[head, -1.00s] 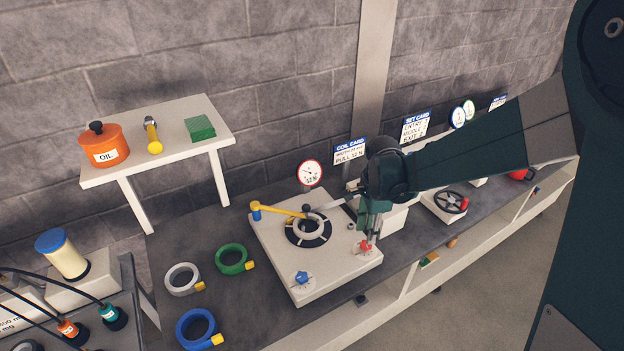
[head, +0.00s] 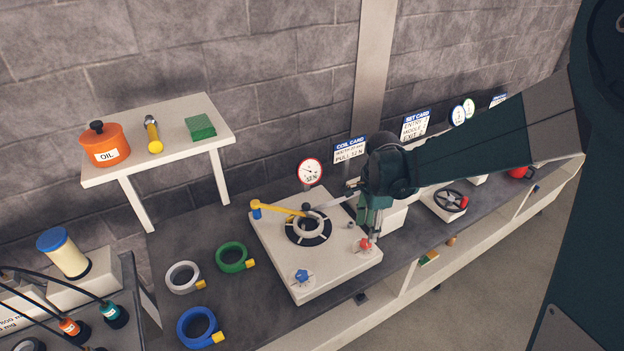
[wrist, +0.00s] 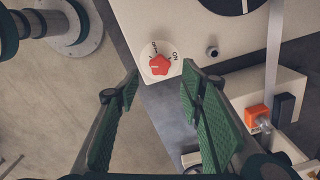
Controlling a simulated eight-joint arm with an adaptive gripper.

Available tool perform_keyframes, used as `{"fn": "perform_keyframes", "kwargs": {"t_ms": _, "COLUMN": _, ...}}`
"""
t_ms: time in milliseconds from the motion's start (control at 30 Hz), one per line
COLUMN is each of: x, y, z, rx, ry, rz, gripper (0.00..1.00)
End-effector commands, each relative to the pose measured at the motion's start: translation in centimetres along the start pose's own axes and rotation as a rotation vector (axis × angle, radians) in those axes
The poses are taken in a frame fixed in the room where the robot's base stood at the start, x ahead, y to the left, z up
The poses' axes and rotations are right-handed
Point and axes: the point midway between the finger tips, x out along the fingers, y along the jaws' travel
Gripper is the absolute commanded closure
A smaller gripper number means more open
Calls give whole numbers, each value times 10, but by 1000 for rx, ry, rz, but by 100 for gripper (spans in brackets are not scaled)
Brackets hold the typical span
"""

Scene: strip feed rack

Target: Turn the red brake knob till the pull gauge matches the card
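The red knob (head: 364,245) sits at the front right corner of the white machine block (head: 325,281). In the wrist view the star-shaped red knob (wrist: 160,65) is on a white dial with OFF and ON lettering. My gripper (wrist: 160,90) is open and empty. Its green fingers are on either side of the line to the knob, with the knob showing beyond the tips. In the head view my gripper (head: 371,220) is just above the knob. The red-rimmed gauge (head: 311,172) stands behind the block; its number is too small to read surely. The coil card (head: 349,151) shows a pull value, seemingly 52 N.
A blue knob (head: 301,277), a yellow arm (head: 280,209) and a round hub (head: 308,229) share the block. Several tape rings, including a green one (head: 232,258), lie to the left. A white shelf (head: 220,135) is behind. A steel strip passes right of my gripper.

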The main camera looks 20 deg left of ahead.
Motion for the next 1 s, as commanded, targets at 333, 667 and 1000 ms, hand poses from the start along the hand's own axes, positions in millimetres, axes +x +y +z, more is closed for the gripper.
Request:
{"fn": "perform_keyframes", "kwargs": {"t_ms": 333, "x": -24, "y": 0, "z": 0, "rx": 0, "ry": 0, "rz": 0, "gripper": 61}}
{"fn": "perform_keyframes", "kwargs": {"t_ms": 667, "x": -48, "y": 0, "z": 0, "rx": 0, "ry": 0, "rz": 0, "gripper": 61}}
{"fn": "perform_keyframes", "kwargs": {"t_ms": 1000, "x": -58, "y": 0, "z": 0, "rx": 0, "ry": 0, "rz": 0, "gripper": 61}}
